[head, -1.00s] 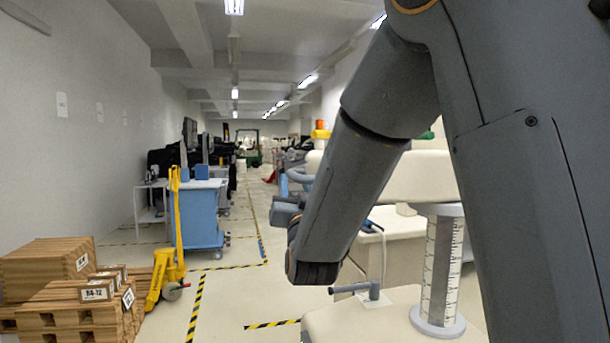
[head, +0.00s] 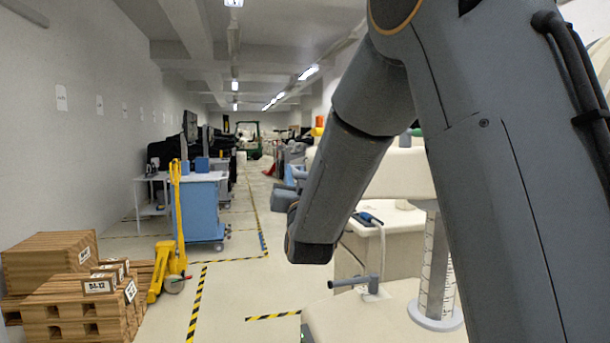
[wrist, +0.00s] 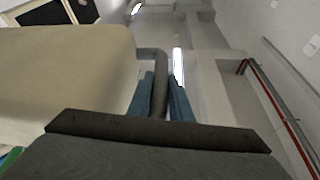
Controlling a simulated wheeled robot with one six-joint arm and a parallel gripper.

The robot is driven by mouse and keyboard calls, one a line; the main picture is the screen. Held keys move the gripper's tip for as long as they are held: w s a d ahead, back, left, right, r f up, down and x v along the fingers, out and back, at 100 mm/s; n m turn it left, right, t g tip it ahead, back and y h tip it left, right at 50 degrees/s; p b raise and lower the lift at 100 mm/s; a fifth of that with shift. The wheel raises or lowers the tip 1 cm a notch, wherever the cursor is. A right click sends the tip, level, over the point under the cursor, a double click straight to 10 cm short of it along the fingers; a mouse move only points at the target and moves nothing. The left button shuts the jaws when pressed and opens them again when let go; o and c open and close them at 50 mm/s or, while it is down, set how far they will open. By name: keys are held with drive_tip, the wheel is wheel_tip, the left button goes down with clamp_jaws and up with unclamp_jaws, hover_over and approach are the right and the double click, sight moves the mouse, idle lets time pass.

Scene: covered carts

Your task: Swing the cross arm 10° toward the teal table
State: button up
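The cross arm (head: 391,174) is a cream padded beam at the top of a column with a marked scale (head: 436,270); my arm covers its right part. The wrist view shows a large cream block (wrist: 75,70), likely this beam, with a bent grey handle (wrist: 152,56) at its edge. My gripper (wrist: 161,82) has its blue fingers on both sides of the handle, seemingly touching it. My arm hides the gripper in the head view. I cannot make out the teal table for sure; a green patch (wrist: 11,157) shows at the wrist view's lower left.
A cream cart (head: 385,240) stands behind the column, and a grey lever (head: 358,283) sits low in front. A blue cart (head: 200,207), yellow pallet jack (head: 172,240) and wooden crates (head: 70,290) stand left. Open floor with striped tape (head: 235,290) lies between.

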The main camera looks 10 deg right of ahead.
clamp_jaws()
drive_tip(key=shift+w, duration=0.15)
